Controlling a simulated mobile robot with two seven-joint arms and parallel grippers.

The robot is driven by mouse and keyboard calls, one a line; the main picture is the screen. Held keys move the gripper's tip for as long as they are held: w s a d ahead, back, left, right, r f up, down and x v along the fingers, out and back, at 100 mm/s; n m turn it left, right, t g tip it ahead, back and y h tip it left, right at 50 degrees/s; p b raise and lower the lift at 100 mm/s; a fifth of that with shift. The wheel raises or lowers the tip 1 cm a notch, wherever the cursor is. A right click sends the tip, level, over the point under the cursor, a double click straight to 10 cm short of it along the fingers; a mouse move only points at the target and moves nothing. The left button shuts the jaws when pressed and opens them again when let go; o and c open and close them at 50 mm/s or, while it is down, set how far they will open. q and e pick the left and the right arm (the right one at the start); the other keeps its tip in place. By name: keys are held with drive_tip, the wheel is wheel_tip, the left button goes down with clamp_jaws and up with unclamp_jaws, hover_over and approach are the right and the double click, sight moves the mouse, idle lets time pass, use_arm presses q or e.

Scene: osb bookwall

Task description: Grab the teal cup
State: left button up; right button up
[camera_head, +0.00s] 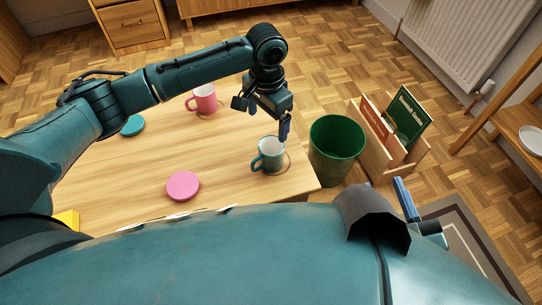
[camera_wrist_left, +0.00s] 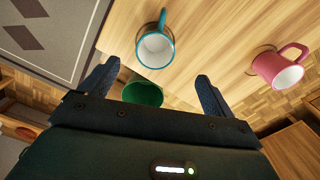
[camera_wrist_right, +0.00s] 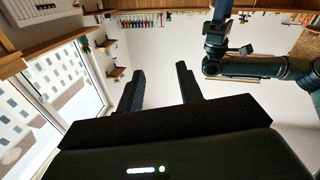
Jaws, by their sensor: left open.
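The teal cup (camera_head: 268,154), white inside with its handle to the left, stands upright on the wooden table (camera_head: 230,160) near its right edge. My left gripper (camera_head: 262,117) is open and empty, above the cup and slightly behind it. In the left wrist view, the cup (camera_wrist_left: 155,49) shows beyond the gap between the open fingers (camera_wrist_left: 154,76), with its handle pointing away from the gripper. The fingers look apart from the cup. My right gripper (camera_wrist_right: 160,70) is open and empty in the right wrist view, facing the room away from the table.
A pink cup (camera_head: 205,99) stands farther back on the table. A pink disc (camera_head: 183,186) and a teal disc (camera_head: 132,125) lie on it. A green bin (camera_head: 337,148) stands right beside the table's edge, with a wooden book box (camera_head: 380,150) beyond it.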

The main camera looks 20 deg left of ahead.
use_arm(q)
drive_tip(key=b, duration=0.2)
approach(269, 148)
drive_tip(key=s, duration=0.3)
drive_tip(key=f+b, duration=0.1)
drive_tip(key=f, duration=0.1)
drive_tip(key=d+f+b, duration=0.1)
drive_tip(key=f, duration=0.1)
drive_tip(key=shift+s+f+b, duration=0.15)
drive_tip(key=shift+b, duration=0.15)
drive_tip(key=shift+f, duration=0.45)
drive_tip(key=shift+r, duration=0.1)
drive_tip(key=shift+c, duration=0.8)
drive_tip(key=c, duration=0.9)
drive_tip(key=shift+c, duration=0.8)
use_arm(e)
drive_tip(key=shift+a+t+y, duration=0.5)
drive_tip(key=shift+a+y, duration=0.15)
drive_tip(key=shift+y, duration=0.25)
